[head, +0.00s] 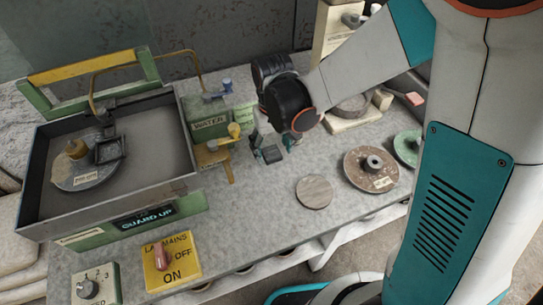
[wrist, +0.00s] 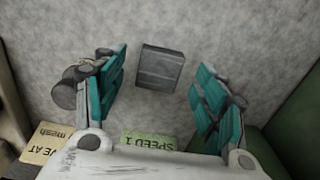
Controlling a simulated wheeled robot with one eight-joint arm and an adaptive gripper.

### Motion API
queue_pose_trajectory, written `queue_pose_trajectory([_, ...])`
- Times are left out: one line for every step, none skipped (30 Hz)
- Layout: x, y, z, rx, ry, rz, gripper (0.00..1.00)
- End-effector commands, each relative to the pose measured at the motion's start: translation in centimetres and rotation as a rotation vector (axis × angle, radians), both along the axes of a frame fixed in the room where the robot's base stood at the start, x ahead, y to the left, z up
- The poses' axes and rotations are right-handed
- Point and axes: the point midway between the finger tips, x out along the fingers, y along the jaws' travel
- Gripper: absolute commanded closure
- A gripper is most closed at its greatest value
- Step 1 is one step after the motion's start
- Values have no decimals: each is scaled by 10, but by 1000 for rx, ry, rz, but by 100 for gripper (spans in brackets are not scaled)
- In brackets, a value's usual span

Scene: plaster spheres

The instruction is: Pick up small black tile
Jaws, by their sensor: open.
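The small black tile (wrist: 159,67) lies on the grey speckled bench top. In the wrist view it sits between and slightly beyond the tips of my gripper (wrist: 160,80). The teal fingers are apart, with bare bench showing on both sides of the tile, and nothing is held. In the head view the tile (head: 272,154) is a small dark block just below my gripper (head: 274,147), right of the yellow-handled tap. I cannot tell the exact height of the fingertips above the bench.
A grinding tray (head: 108,215) with raised walls stands at left. A green WATER box (head: 210,124) and a yellow tap (head: 234,131) stand close left of my gripper. A grey disc (head: 314,191) and a brown disc (head: 371,168) lie to the right. Bare bench lies in front.

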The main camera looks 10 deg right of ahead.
Motion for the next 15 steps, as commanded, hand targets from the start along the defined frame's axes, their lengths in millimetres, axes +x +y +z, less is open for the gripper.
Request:
queue_pose_trajectory([0,0,-12,0,0,0,35])
queue_pose_trajectory([0,0,-16,0,0,0,35])
queue_pose_trajectory([0,0,-20,0,0,0,35])
queue_pose_trajectory([0,0,-21,0,0,0,35])
queue_pose_trajectory([0,0,-22,0,0,0,35])
queue_pose_trajectory([0,0,-22,0,0,0,35])
queue_pose_trajectory([0,0,-22,0,0,0,35])
queue_pose_trajectory([0,0,-21,0,0,0,35])
queue_pose_trajectory([0,0,-21,0,0,0,35])
queue_pose_trajectory([0,0,-21,0,0,0,35])
queue_pose_trajectory([0,0,-21,0,0,0,35])
queue_pose_trajectory([0,0,-21,0,0,0,42])
queue_pose_trajectory([0,0,-21,0,0,0,49])
queue_pose_trajectory([0,0,-21,0,0,0,55])
queue_pose_trajectory([0,0,-21,0,0,0,64])
